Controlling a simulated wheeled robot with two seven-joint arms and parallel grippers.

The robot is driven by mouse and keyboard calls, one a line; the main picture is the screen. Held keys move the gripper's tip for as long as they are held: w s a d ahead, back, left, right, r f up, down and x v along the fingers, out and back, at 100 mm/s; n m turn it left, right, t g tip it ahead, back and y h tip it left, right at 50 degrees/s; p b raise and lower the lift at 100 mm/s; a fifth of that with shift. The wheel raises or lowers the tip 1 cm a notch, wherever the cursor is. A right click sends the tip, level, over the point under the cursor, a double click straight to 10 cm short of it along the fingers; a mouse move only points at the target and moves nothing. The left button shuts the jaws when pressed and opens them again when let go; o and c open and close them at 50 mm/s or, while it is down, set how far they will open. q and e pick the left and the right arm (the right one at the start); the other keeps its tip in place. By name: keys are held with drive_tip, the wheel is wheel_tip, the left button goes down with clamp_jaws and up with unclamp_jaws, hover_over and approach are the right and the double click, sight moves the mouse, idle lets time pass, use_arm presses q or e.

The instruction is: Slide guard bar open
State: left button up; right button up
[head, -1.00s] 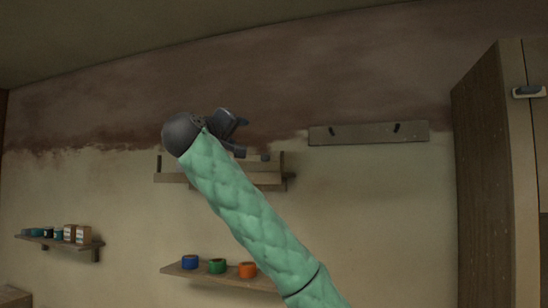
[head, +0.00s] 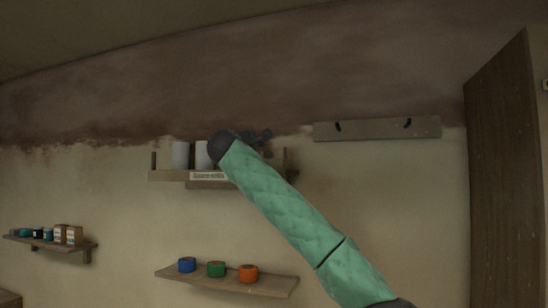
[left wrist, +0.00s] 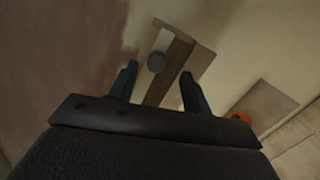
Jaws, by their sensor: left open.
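The upper wall shelf has a wooden strip along its front that looks like the guard bar (head: 165,175), with a pale label (head: 208,176) on it. Two pale canisters (head: 180,155) stand behind the strip. My left gripper (head: 262,140) is open in front of the shelf's right half, and its arm hides part of the shelf. In the left wrist view, the open fingers (left wrist: 158,86) frame a brown wooden strip (left wrist: 170,72) and a round grey top (left wrist: 156,62). No contact can be made out. My right gripper is not in view.
A lower shelf (head: 225,281) holds blue, green and orange rolls. A left shelf (head: 60,245) holds small jars and boxes. A hook rail (head: 375,129) is on the wall to the right, beside a tall wooden cabinet (head: 503,170). Bare wall lies between.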

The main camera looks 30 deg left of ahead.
sight(267, 154)
use_arm(q)
drive_tip(key=shift+s+r+n, duration=0.1)
drive_tip(key=shift+s+n, duration=0.05)
drive_tip(key=shift+n, duration=0.85)
drive_tip(key=shift+r+n, duration=0.1)
drive_tip(key=shift+n, duration=0.4)
drive_tip(key=shift+w+a+p, duration=0.2)
drive_tip(key=shift+w+p, duration=0.1)
drive_tip(key=shift+w, duration=0.1)
drive_tip(key=w+p, duration=0.1)
drive_tip(key=w, duration=0.1)
drive_tip(key=w+p, duration=0.1)
drive_tip(key=w+a+p, duration=0.1)
drive_tip(key=w, duration=0.1)
drive_tip(key=shift+w, duration=0.35)
drive_tip(key=shift+w+p, duration=0.35)
drive_tip(key=shift+w, duration=0.25)
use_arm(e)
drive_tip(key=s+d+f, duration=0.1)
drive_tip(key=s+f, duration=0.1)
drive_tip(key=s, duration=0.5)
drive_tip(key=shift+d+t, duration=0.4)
